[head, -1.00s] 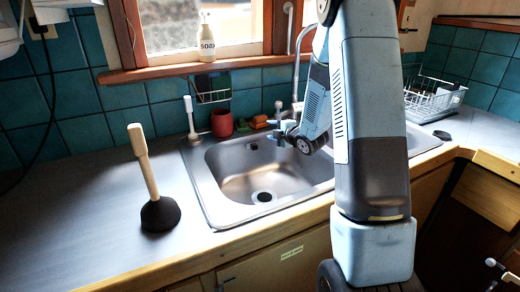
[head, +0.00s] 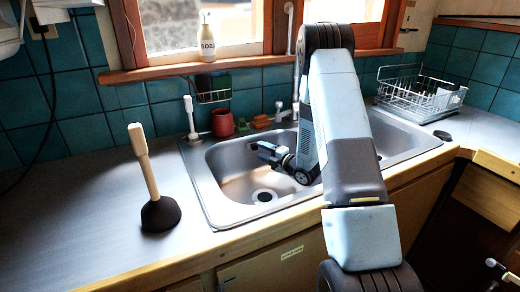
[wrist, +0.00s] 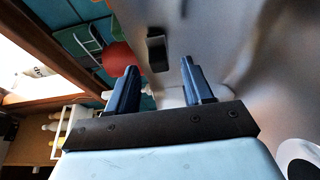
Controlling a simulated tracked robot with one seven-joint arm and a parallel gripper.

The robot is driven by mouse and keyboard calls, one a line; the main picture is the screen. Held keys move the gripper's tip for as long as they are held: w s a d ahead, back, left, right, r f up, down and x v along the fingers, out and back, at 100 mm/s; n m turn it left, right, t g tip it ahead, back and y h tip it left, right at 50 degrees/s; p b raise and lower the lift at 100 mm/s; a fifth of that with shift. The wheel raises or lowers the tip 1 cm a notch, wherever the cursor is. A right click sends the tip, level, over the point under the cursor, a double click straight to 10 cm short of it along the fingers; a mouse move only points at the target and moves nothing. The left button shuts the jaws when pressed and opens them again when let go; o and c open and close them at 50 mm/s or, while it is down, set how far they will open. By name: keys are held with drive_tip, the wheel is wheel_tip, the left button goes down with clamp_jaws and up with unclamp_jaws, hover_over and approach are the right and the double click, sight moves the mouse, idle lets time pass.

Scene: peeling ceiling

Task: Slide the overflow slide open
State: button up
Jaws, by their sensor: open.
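The overflow slide (wrist: 157,52) is a small dark block with a greyer face on the metal sink wall in the wrist view. It sits just beyond and roughly between my fingertips, with a visible gap. My gripper (wrist: 158,76) is open, its two dark blue fingers apart and nothing between them. In the head view my gripper (head: 266,150) is inside the left basin of the steel sink (head: 205,190), near its back wall. The slide is not clearly visible there, with my gripper in front of that area.
A red mug (head: 222,123) and a sponge (head: 262,121) stand behind the sink. A plunger (head: 150,185) stands on the left counter. A dish rack (head: 405,100) is at the right. The faucet is largely hidden behind my arm. The basin floor around the drain (head: 264,196) is clear.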

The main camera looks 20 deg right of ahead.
sight(257, 149)
drive_tip(key=shift+x, duration=1.85)
drive_tip(key=shift+c, duration=0.2)
clamp_jaws()
